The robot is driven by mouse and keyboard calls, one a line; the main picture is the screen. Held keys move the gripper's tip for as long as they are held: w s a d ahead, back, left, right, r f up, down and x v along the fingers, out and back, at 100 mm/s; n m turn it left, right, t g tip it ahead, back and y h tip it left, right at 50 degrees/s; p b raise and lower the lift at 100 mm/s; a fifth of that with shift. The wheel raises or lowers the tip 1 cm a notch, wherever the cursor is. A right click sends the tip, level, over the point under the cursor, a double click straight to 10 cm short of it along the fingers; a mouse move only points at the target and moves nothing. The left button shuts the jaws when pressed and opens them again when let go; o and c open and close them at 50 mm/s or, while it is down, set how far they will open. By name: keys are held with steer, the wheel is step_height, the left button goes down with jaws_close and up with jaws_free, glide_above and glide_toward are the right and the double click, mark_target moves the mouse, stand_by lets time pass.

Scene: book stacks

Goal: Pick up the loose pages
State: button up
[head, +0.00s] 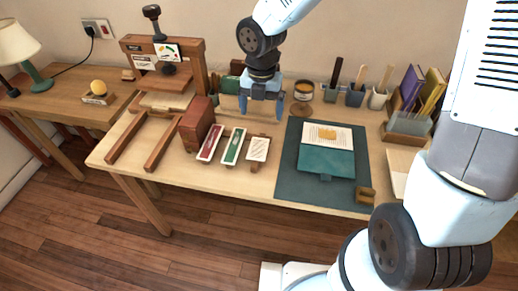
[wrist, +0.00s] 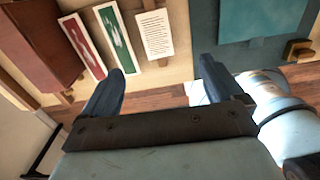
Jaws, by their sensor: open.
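A white printed sheet with a yellow picture (head: 325,135) lies at the top of a teal folder or book (head: 326,162) on a dark green mat. A small white sheet with lines of text (head: 258,148) lies on a wooden strip left of the mat; the wrist view shows this text sheet (wrist: 154,33) beyond the fingers. I cannot tell which are the loose pages. My gripper (head: 262,105) is open and empty above the table, behind the text sheet in the head view.
Red (head: 209,143) and green (head: 232,146) strips lie beside a reddish-brown block (head: 195,124). A wooden press (head: 165,70) stands at the back left. Jars, tool cups and a book holder (head: 405,128) line the back right. A small wooden block (head: 366,196) sits at the mat's front corner.

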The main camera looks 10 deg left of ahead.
mark_target(258, 149)
steer(key=shift+s+a+f, duration=0.1)
steer(key=shift+a+f, duration=0.05)
steer(key=shift+f, duration=2.2)
steer(key=shift+a+f, duration=0.15)
steer(key=shift+f, duration=2.2)
steer(key=shift+s+a+f, duration=0.1)
steer(key=shift+a+f, duration=0.05)
steer(key=shift+f, duration=2.2)
steer(key=shift+c, duration=0.2)
steer(key=c, duration=1.1)
